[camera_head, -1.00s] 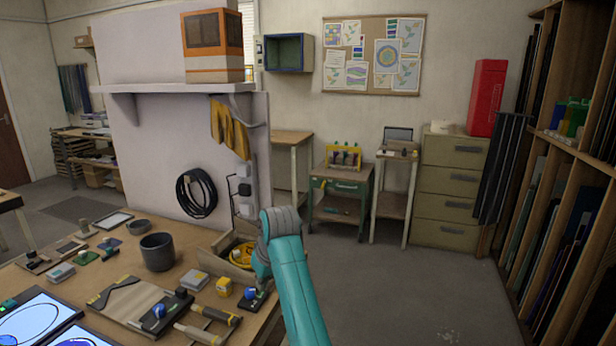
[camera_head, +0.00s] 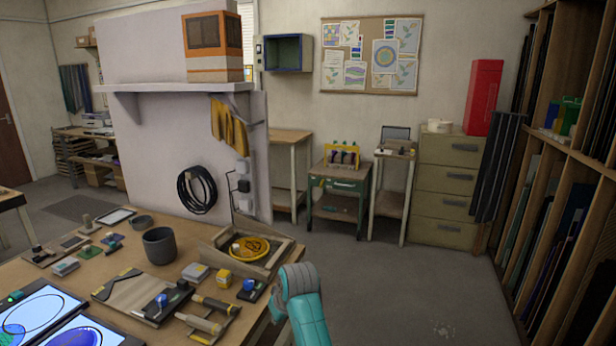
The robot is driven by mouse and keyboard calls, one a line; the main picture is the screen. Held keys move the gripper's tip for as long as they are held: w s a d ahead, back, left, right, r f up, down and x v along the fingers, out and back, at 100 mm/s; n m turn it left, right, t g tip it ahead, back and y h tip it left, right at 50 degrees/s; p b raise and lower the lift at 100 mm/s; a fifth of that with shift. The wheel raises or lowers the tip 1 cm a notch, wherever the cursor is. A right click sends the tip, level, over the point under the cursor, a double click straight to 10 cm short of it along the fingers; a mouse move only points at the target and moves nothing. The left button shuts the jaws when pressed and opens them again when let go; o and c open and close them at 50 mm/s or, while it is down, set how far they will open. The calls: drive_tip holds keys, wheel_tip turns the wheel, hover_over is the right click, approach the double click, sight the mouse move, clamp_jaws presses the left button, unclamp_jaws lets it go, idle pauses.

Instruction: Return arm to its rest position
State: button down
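My teal arm with its grey joint (camera_head: 299,290) shows at the bottom middle of the head view, just off the right edge of the wooden workbench (camera_head: 130,252). My gripper itself cannot be seen in this view, so its state and anything in it are hidden. The arm link runs down out of the bottom of the picture.
The grey floor (camera_head: 400,290) right of the bench is clear.

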drive_tip(key=s+d+f+m+t, duration=0.2)
drive_tip(key=s+d+f, duration=0.5)
drive_tip(key=s+f, duration=0.35)
drive_tip(key=s+d+f+m+t, duration=0.1)
drive_tip(key=s+d+f+t, duration=0.1)
drive_tip(key=s+d+f, duration=0.75)
drive_tip(key=s+d+r+m+t+h, duration=0.1)
drive_tip(key=s+d, duration=0.2)
drive_tip(key=s, duration=0.6)
drive_tip(key=s+d+r+m+t, duration=0.1)
drive_tip(key=s+d+t, duration=0.1)
drive_tip(key=s, duration=0.7)
drive_tip(key=s+d+m+t+h, duration=0.1)
drive_tip(key=s+d, duration=0.2)
drive_tip(key=s, duration=0.6)
drive_tip(key=s+d+r+m+t+h, duration=0.1)
drive_tip(key=s+r+t, duration=0.1)
drive_tip(key=s+r, duration=1.1)
wheel_tip(320, 180, up, 4)
drive_tip(key=shift+s+d+f, duration=0.1)
drive_tip(key=shift+s+d, duration=0.25)
drive_tip(key=shift+d, duration=0.05)
